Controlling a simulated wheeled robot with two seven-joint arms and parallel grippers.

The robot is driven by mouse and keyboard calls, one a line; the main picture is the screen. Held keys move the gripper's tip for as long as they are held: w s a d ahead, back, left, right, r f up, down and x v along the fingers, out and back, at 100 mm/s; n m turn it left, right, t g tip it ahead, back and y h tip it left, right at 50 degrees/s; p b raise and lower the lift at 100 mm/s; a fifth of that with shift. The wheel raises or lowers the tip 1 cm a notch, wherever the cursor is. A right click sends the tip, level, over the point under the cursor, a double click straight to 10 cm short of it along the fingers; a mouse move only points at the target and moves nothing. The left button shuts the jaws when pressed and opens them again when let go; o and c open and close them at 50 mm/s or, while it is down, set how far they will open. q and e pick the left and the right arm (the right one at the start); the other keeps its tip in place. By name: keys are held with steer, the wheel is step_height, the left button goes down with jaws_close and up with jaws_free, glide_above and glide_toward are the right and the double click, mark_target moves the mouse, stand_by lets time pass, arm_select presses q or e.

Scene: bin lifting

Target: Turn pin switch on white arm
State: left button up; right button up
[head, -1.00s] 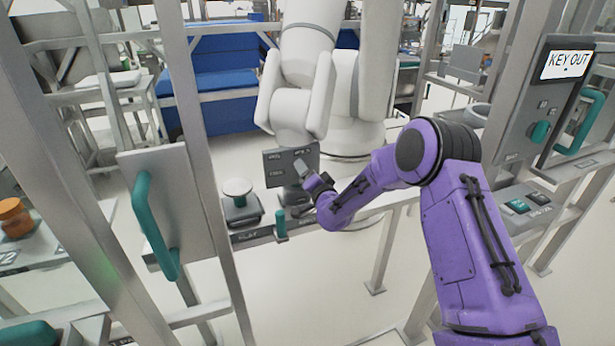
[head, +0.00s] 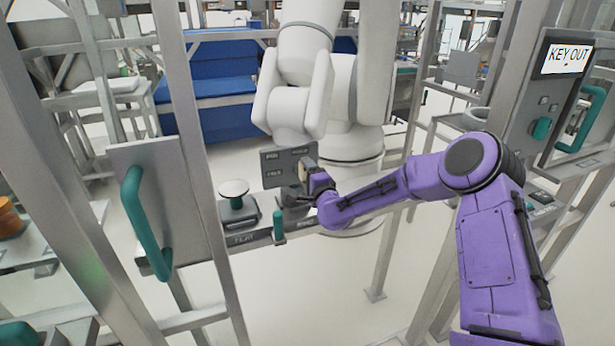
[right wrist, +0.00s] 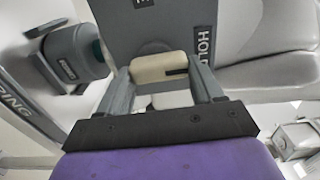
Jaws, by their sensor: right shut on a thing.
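The white arm (head: 305,45) stands behind the bench. A dark grey panel (head: 274,172) with white lettering is mounted in front of its lower end. The panel also shows in the right wrist view (right wrist: 150,25), where "HOLD" is readable on its right side. A cream switch knob (right wrist: 165,68) sits before the panel. My right gripper (right wrist: 163,80) has one finger on each side of the knob and is shut on it. In the head view my right gripper (head: 306,172) is at the panel's right edge, and the knob is small there. My left gripper is not in view.
A round white-topped button (head: 234,189) on a grey base and a teal peg (head: 279,226) stand on the bench left of my gripper. A teal-handled door panel (head: 150,205) and metal posts stand at left. A "KEY OUT" box (head: 567,60) is at right.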

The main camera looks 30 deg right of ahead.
stand_by(0.5)
steer(key=o, duration=1.1)
steer(key=shift+c, duration=0.2)
steer(key=shift+s, duration=0.1)
steer(key=b+v, duration=0.1)
steer(key=v, duration=0.9)
steer(key=shift+s, duration=0.15)
steer(key=shift+a, duration=0.15)
